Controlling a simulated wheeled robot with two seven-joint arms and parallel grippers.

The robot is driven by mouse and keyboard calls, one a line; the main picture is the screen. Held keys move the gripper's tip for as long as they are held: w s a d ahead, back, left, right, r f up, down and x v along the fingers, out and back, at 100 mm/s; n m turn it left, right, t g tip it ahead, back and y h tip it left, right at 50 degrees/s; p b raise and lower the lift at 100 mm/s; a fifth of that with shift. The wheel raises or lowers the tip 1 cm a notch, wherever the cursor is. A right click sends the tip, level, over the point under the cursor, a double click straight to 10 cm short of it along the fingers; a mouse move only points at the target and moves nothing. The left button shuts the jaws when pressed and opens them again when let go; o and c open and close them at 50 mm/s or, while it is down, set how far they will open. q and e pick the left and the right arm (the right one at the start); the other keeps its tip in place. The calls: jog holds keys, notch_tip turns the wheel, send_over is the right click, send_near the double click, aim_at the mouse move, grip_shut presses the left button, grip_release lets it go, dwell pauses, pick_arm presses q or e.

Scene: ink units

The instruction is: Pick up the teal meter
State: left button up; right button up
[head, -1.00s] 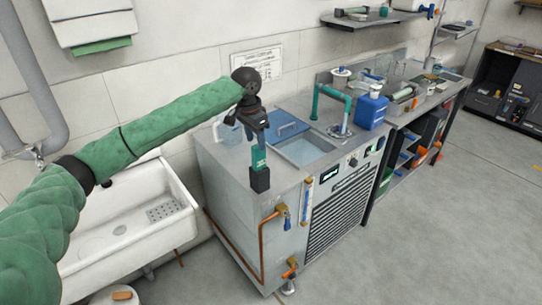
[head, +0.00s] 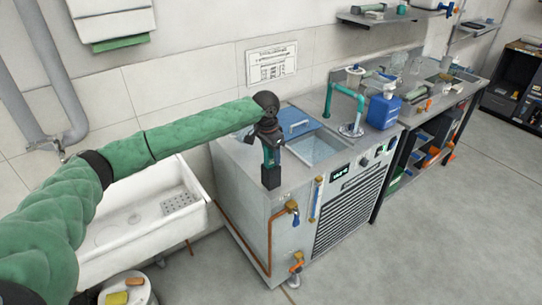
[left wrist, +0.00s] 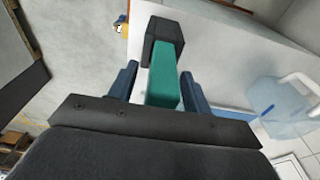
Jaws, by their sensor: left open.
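The teal meter (head: 269,157) stands upright on the left part of the steel unit's top (head: 235,160), with a black block (head: 271,177) at its lower end. In the left wrist view the meter (left wrist: 164,78) is a teal bar leading to the black block (left wrist: 166,40). My left gripper (head: 268,146) is above and around the meter's upper part, pointing down. In the left wrist view its dark blue fingers (left wrist: 160,82) are apart, one on each side of the meter, with a narrow gap visible at the left finger. The fingers partly hide the meter in the head view. My right gripper is not in view.
A blue lid (head: 298,124) and an open water bath (head: 318,147) lie right of the meter. A clear jug (left wrist: 282,105) is close by in the left wrist view. A teal pipe (head: 345,92) and blue canister (head: 383,110) stand farther right. A white sink (head: 150,215) is left.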

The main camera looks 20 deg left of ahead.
pick_arm(q)
jog(key=shift+f, duration=0.15)
jog(key=c, duration=1)
grip_shut()
